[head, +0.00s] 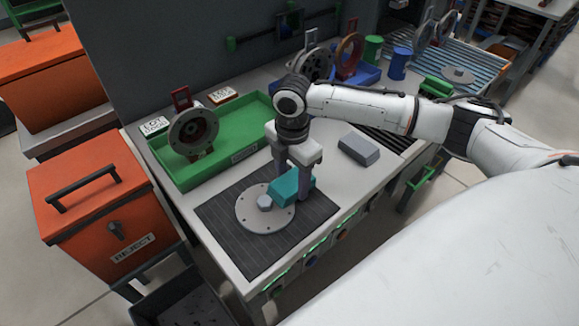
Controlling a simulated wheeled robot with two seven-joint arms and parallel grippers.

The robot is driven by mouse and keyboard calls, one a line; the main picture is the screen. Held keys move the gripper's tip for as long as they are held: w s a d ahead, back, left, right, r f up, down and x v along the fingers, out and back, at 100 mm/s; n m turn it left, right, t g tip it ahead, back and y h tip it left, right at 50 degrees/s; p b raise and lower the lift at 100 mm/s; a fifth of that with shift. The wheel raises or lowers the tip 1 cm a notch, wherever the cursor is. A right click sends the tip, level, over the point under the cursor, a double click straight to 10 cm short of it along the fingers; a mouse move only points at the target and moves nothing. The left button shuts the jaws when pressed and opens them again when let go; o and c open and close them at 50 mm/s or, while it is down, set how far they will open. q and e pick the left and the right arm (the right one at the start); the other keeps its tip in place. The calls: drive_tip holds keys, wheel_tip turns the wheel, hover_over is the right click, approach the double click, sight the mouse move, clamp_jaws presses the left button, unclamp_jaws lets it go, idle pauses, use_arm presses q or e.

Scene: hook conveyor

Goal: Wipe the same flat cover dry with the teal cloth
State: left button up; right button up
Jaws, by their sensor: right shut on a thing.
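The flat cover (266,221) is a round grey disc with small holes near its rim and a raised hub at its middle. It lies on the dark ribbed mat (235,251) at the front of the bench. My right gripper (292,190) points down and is shut on the teal cloth (288,188), a folded block. The cloth is at the cover's right upper side, close to the hub. I cannot tell whether it touches the cover. My left gripper is not in view.
A green tray (183,178) holding a round flanged part (192,132) stands behind the mat. A grey block (359,150) lies to the right. Orange bins, one marked REJECT (95,205), stand left of the bench. A slatted conveyor (480,64) with another disc is at back right.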

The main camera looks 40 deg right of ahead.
drive_tip(key=shift+s+d, duration=0.15)
drive_tip(key=shift+s, duration=0.85)
drive_tip(key=shift+w+r, duration=0.1)
drive_tip(key=shift+r, duration=2.95)
